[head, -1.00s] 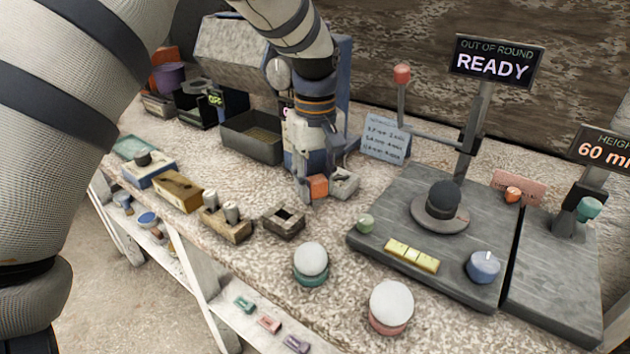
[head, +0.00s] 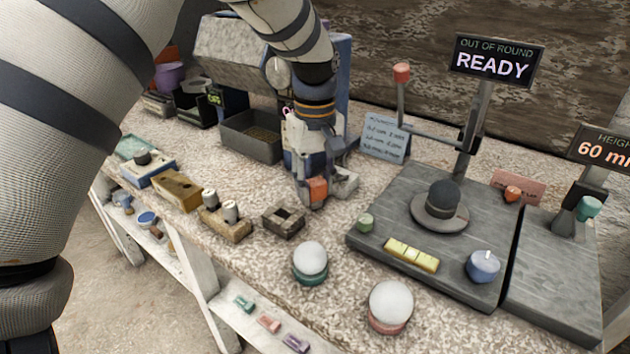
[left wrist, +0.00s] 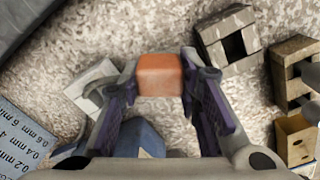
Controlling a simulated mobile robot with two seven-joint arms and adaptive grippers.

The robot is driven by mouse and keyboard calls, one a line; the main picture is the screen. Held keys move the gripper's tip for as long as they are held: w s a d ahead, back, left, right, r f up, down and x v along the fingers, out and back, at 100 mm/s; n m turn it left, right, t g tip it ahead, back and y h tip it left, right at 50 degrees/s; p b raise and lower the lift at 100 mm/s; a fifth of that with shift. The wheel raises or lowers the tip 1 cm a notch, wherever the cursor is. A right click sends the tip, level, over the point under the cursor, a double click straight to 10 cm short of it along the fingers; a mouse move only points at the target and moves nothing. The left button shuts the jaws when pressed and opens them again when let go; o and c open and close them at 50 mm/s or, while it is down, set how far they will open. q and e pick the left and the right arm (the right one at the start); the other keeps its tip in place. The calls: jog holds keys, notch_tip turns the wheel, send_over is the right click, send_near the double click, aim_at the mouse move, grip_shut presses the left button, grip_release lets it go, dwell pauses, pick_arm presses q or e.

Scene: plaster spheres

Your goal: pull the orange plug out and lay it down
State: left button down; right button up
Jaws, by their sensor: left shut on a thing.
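The orange plug (head: 318,189) is a small block between the fingertips of my left gripper (head: 311,192). In the left wrist view the plug (left wrist: 160,75) sits between the two dark fingers of the left gripper (left wrist: 160,84), which is shut on it. A pale grey block with an opening (head: 345,183) is close beside the plug; in the wrist view it (left wrist: 92,88) lies left of the fingers, apart from the plug. I cannot tell whether the plug touches the bench. My right gripper is not in view.
A dark square holder (head: 284,221) stands to the left in front, with speckled bench (head: 345,225) clear around it. Two white-topped spheres on coloured bases (head: 310,262) are nearer the front edge. A grey gauge plate (head: 455,255) lies right, a dark bin (head: 251,137) behind.

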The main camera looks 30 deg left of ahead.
pick_arm(q)
jog(key=shift+f, duration=0.35)
jog(key=c, duration=1.1)
grip_release()
jog(key=shift+r, duration=0.1)
jog(key=shift+r, duration=1.9)
